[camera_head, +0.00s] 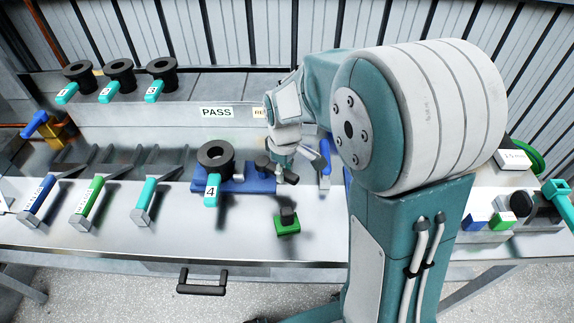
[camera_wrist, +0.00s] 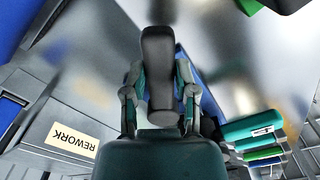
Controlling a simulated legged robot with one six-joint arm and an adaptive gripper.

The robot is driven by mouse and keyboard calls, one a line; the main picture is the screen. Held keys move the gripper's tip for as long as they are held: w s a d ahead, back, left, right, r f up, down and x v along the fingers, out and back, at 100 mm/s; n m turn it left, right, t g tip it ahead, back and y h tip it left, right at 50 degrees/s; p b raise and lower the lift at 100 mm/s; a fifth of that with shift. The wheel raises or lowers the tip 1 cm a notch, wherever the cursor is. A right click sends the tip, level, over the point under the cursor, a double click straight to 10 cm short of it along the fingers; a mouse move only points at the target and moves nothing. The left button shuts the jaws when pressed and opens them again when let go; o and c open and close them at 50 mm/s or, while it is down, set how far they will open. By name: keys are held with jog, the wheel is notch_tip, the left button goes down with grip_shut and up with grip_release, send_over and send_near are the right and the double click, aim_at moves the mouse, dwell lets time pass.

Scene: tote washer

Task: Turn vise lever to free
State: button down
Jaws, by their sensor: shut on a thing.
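The vise (camera_head: 258,184) is a blue block on the steel bench, left of my arm in the head view. A black ring with a teal tag marked 4 (camera_head: 212,190) sits at its left end. My gripper (camera_head: 281,163) is over the vise's right end, pointing down. In the wrist view my gripper (camera_wrist: 160,98) has its two fingers closed on either side of a black, rounded bar, the vise lever (camera_wrist: 158,55). The lever's far end sticks out past the fingertips. In the head view the gripper partly hides the lever, so its exact angle is unclear.
A green block with a black top (camera_head: 287,223) stands in front of the vise. Several tagged black rings (camera_head: 119,71) stand on the back ledge. Several colour-handled gauges (camera_head: 92,197) lie at left. A PASS label (camera_head: 216,112) and a REWORK label (camera_wrist: 72,140) mark the ledge.

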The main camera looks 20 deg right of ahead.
jog(key=m, duration=0.1)
jog(key=s+a+m, duration=0.1)
jog(key=m, duration=0.1)
jog(key=shift+a, duration=0.25)
jog(key=a+m, duration=0.2)
jog(key=m, duration=0.1)
jog(key=shift+s+m, duration=0.3)
jog(key=shift+s, duration=0.05)
jog(key=a+m, duration=0.1)
jog(key=m, duration=0.2)
jog(key=shift+a, duration=0.4)
jog(key=shift+w+a+f+m, duration=0.15)
jog(key=shift+a+m, duration=0.45)
jog(key=shift+m, duration=0.5)
jog(key=c, duration=0.6)
grip_release()
jog(key=shift+o, duration=1)
jog(key=shift+a, duration=0.15)
jog(key=shift+w, duration=0.1)
